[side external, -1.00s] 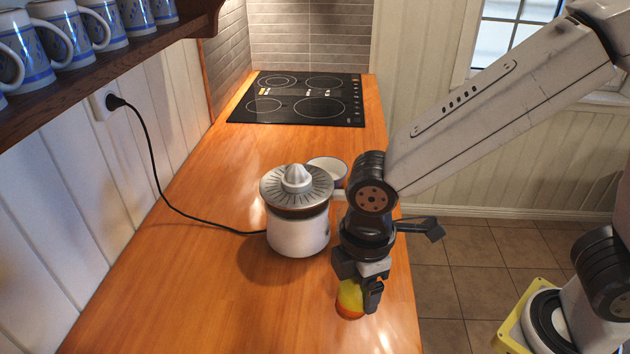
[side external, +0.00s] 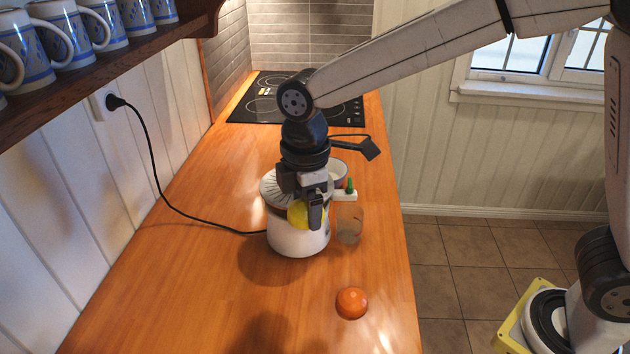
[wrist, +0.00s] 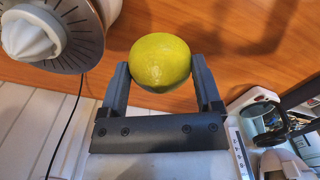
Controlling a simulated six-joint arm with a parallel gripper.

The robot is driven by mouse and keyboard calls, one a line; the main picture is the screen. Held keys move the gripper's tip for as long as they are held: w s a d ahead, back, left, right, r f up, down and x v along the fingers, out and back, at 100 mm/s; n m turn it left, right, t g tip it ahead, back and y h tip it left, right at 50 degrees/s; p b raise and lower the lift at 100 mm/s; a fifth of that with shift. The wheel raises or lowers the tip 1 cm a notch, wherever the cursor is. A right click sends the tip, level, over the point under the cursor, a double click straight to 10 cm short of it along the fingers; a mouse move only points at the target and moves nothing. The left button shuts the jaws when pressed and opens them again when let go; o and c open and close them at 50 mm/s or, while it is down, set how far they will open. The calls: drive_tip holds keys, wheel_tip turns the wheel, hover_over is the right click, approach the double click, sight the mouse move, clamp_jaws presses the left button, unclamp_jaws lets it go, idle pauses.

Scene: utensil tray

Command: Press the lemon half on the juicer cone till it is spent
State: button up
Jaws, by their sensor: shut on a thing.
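My gripper (side external: 306,212) is shut on the yellow lemon half (side external: 297,215), close in front of the juicer in the side view. In the wrist view the lemon half (wrist: 160,60) sits between both fingers (wrist: 162,88), rounded skin showing; its cut face is hidden. The juicer (side external: 290,240) is white with a grey ribbed top. Its pale cone (wrist: 32,35) shows bare at upper left in the wrist view, to the side of the lemon half. In the side view my gripper hides the cone.
An orange round piece (side external: 352,302) lies on the wooden counter (side external: 190,290). A clear glass (side external: 349,225) stands right of the juicer, below a white spout with a green part (side external: 349,186). A bowl (side external: 340,170) is behind. A black cord (side external: 160,180) runs to the wall.

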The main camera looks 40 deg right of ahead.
drive_tip(key=w+d+r, duration=0.2)
drive_tip(key=w, duration=0.1)
drive_tip(key=w+d+r, duration=0.2)
drive_tip(key=w, duration=0.2)
drive_tip(key=w+d+r, duration=0.2)
drive_tip(key=w, duration=0.2)
drive_tip(key=shift+w+d+r, duration=0.1)
drive_tip(key=shift+d, duration=0.05)
drive_tip(key=shift+w+d+r, duration=0.3)
drive_tip(key=shift+w+d, duration=0.15)
drive_tip(key=shift+f, duration=0.15)
drive_tip(key=shift+f, duration=3.4)
drive_tip(key=shift+f, duration=0.35)
drive_tip(key=shift+s+f, duration=0.15)
drive_tip(key=shift+f, duration=0.15)
idle(2.1)
